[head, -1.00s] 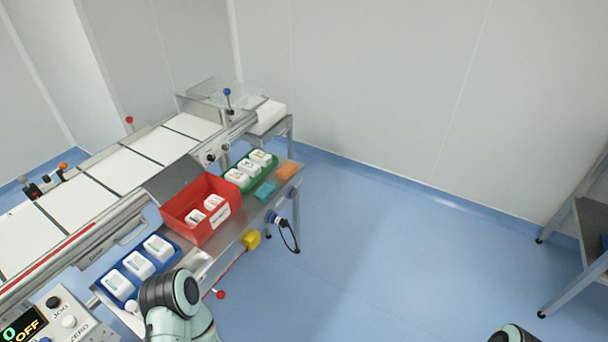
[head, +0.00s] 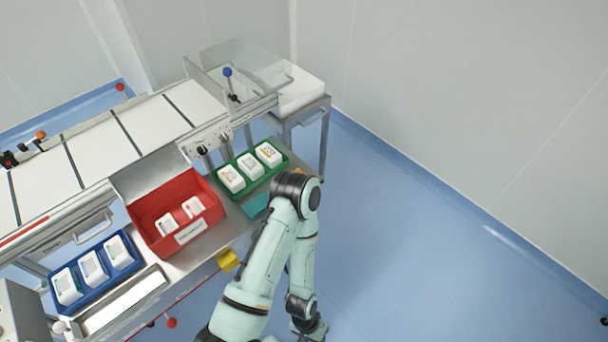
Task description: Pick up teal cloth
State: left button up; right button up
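The teal cloth (head: 256,204) lies on the metal shelf beside the conveyor, just right of the red bin and in front of the green tray. One of my arms reaches up from the bottom, and its bent joint covers part of the cloth's right side. I see arm links and dark joints but no gripper fingers, so neither gripper is in view.
A red bin (head: 145,205) holds white packs. A green tray (head: 283,157) and a blue tray (head: 94,293) hold more packs. An orange item (head: 300,171) is mostly hidden behind my arm. A yellow block (head: 228,260) sits at the shelf's front edge. Open blue floor is at right.

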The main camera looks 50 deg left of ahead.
aim_at(256, 207)
jog(key=i+u, duration=0.25)
jog(key=i, duration=0.2)
jog(key=i+l+u, duration=0.2)
jog(key=i, duration=0.3)
jog(key=i+l+u, duration=0.25)
jog(key=i, duration=0.2)
jog(key=i+u, duration=0.25)
jog(key=u, duration=0.25)
jog(key=i+l+u, duration=0.1)
jog(key=i+u, duration=0.15)
jog(key=u, duration=0.25)
jog(key=i+l+u, duration=0.2)
jog(key=u, duration=0.25)
jog(key=i+l+u, duration=0.15)
jog(key=u, duration=0.3)
jog(key=i+l+u, duration=0.2)
jog(key=u, duration=0.25)
jog(key=i+l+u, duration=0.1)
jog(key=l+u, duration=0.15)
jog(key=u, duration=0.2)
